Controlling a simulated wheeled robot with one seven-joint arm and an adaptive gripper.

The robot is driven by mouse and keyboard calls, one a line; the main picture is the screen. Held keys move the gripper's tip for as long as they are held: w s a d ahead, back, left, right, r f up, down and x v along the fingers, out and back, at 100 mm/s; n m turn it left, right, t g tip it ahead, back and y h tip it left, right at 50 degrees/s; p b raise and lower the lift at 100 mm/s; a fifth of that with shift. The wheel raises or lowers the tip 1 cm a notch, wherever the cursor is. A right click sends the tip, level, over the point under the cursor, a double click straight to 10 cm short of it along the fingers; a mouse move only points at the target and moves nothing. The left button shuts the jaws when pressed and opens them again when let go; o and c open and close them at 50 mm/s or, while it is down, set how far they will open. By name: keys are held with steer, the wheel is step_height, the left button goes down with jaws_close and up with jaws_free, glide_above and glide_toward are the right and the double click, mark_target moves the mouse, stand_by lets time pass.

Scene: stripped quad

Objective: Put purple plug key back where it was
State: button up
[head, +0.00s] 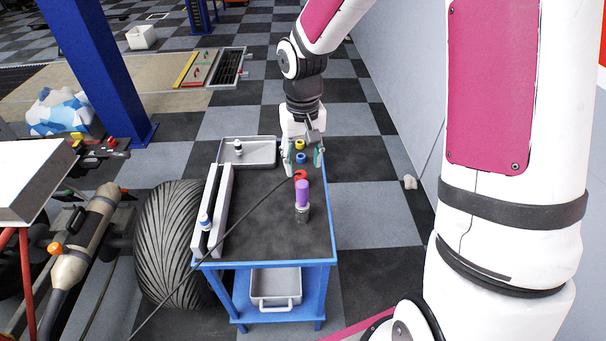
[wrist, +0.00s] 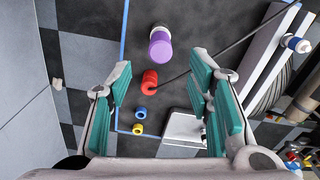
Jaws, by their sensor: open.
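The purple plug key (head: 302,194) stands upright on the dark top of the blue cart (head: 328,235), nearer the front edge. Its lower part is grey and dark. In the wrist view the purple plug key (wrist: 160,48) shows at the top centre, beyond the fingertips. My gripper (head: 304,157) is open and empty over the far part of the cart. I cannot tell the exact height of the fingers above the cart top.
A red ring-shaped part (head: 301,175) with a dark cable lies behind the plug key. Blue (head: 300,158) and yellow (head: 300,145) rings lie farther back. A grey tray (head: 262,153) and a long pale rack (head: 223,210) occupy the left side. A tyre (head: 172,245) stands left of the cart.

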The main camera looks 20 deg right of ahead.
steer(key=s+r+t+h, duration=0.1)
steer(key=s+r+t, duration=0.1)
steer(key=s+r, duration=1)
steer(key=s+r+n+t+y, duration=0.1)
steer(key=s+r, duration=0.5)
steer(key=s, duration=0.7)
steer(key=shift+d+r+t, duration=0.15)
steer(key=shift+r+t, duration=0.05)
steer(key=shift+t, duration=0.3)
steer(key=shift+w, duration=0.1)
steer(key=shift+r+p, duration=0.45)
steer(key=shift+r, duration=0.05)
